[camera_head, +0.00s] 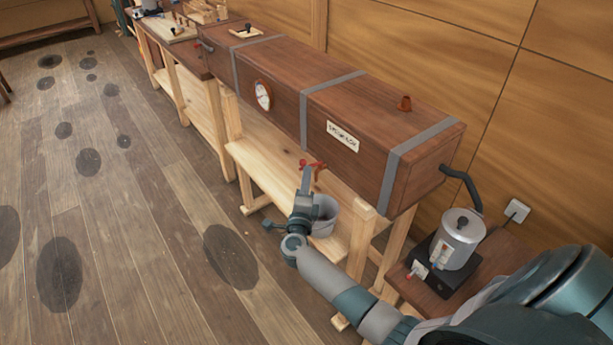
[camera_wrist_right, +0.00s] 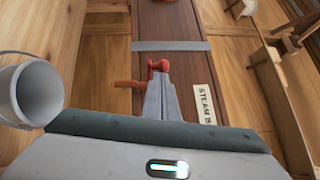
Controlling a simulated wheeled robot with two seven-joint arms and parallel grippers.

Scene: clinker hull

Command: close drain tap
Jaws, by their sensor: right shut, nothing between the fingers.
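The drain tap (camera_head: 314,164) has a red handle and sits at the lower front edge of the long wooden steam box (camera_head: 345,97). In the right wrist view the red handle (camera_wrist_right: 158,65) shows just beyond my fingertips, with a copper-coloured pipe (camera_wrist_right: 126,84) to its left. My right gripper (camera_head: 306,172) is shut and empty, its fingertips at or very close to the tap. In the wrist view its closed fingers (camera_wrist_right: 161,82) point at the red handle; I cannot tell whether they touch it. My left gripper is not in view.
A grey bucket (camera_head: 325,214) stands on the wooden stand's lower shelf, below the tap; it also shows in the wrist view (camera_wrist_right: 28,92). A metal boiler (camera_head: 460,238) with a black hose is at the right. The floor at left is open.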

